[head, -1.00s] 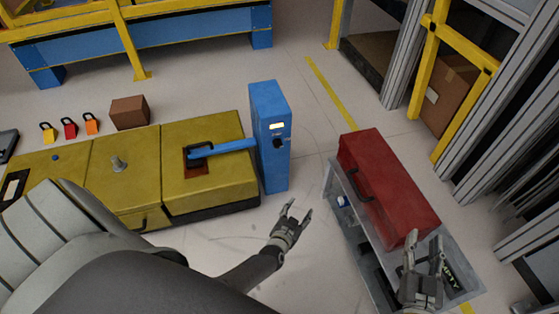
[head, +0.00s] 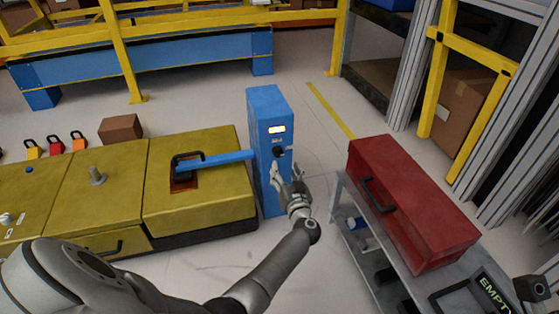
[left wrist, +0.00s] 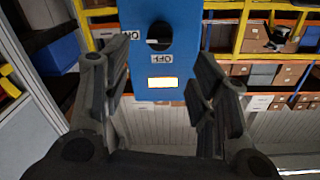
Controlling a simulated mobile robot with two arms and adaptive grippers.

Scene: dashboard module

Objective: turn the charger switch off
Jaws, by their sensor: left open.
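The charger is a blue upright box (head: 268,125) with a small lit display. Its switch is a round black knob (head: 278,152) on the front face. In the left wrist view the charger (left wrist: 183,65) appears upside down, with the knob (left wrist: 159,36) between an ON label and an OFF label. I cannot tell which way the knob points. My left gripper (head: 288,172) is open and empty, just in front of the knob and slightly below it. Its fingers stand to either side in the left wrist view (left wrist: 155,92), apart from the knob. My right gripper is not in view.
A blue bar (head: 215,160) runs from the charger to a yellow battery-like box (head: 205,205) on the left. A red toolbox (head: 415,205) sits on a grey cart (head: 350,215) to the right. Floor is free between charger and cart.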

